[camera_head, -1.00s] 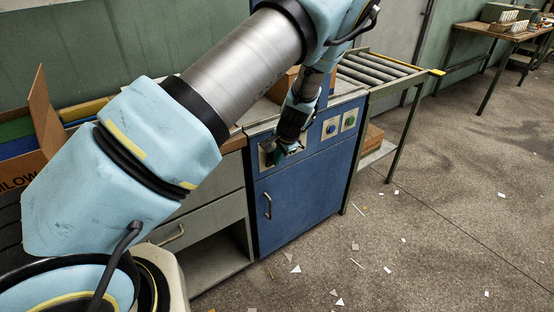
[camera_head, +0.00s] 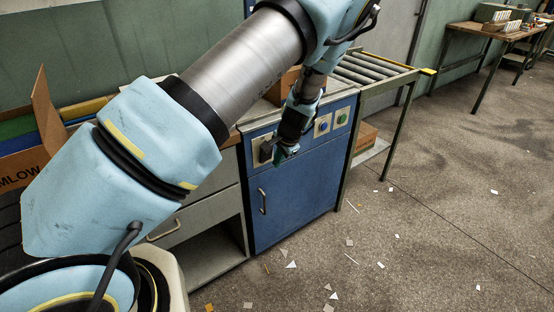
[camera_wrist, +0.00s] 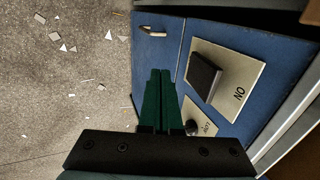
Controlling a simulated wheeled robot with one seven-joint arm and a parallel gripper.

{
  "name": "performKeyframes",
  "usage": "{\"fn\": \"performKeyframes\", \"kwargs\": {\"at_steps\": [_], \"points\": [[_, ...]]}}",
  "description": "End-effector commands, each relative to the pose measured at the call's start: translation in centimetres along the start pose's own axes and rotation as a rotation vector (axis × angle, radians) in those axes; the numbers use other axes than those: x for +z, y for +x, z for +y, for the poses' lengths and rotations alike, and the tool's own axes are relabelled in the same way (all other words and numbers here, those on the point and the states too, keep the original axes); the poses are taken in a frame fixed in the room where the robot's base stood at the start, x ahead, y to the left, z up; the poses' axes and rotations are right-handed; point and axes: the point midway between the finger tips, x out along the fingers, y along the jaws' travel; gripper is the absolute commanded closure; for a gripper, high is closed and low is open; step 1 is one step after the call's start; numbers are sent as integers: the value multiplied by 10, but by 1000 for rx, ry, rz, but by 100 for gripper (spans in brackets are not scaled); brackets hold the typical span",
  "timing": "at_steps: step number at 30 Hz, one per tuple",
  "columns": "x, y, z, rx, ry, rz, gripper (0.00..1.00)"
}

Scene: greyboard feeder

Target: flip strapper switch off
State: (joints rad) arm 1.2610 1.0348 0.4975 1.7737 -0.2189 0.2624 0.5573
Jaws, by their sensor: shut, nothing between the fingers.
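The strapper is a blue cabinet (camera_head: 300,195) with a control panel along its upper front. A dark switch (camera_head: 266,151) sits on the pale plate at the panel's left end. In the wrist view, the switch is a black block (camera_wrist: 203,75) on a pale plate (camera_wrist: 236,66) with "ON" printed beside it; a second label lower down is partly hidden. My gripper (camera_head: 283,158) is at the panel front, just right of the switch. Its green fingers (camera_wrist: 160,74) are shut and empty, with a visible gap in the wrist view between their tips and the switch.
The cabinet's door handle (camera_head: 262,201) sticks out below. A roller table (camera_head: 372,70) adjoins on the right. The floor in front has paper scraps but is otherwise clear.

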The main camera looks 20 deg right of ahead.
Motion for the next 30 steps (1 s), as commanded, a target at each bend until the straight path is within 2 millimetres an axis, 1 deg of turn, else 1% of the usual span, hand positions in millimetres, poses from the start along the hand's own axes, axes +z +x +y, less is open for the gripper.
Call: {"fn": "performKeyframes", "kwargs": {"at_steps": [1, 15, 18, 21, 30], "points": [[-2, -10, 2, -1, 1, 6, 100], [-2, -80, 23, -1, 2, 6, 100], [-1, -88, 26, 0, 2, 5, 100], [-1, -93, 27, 0, 1, 4, 100], [0, -94, 27, 0, 1, 3, 100]]}}
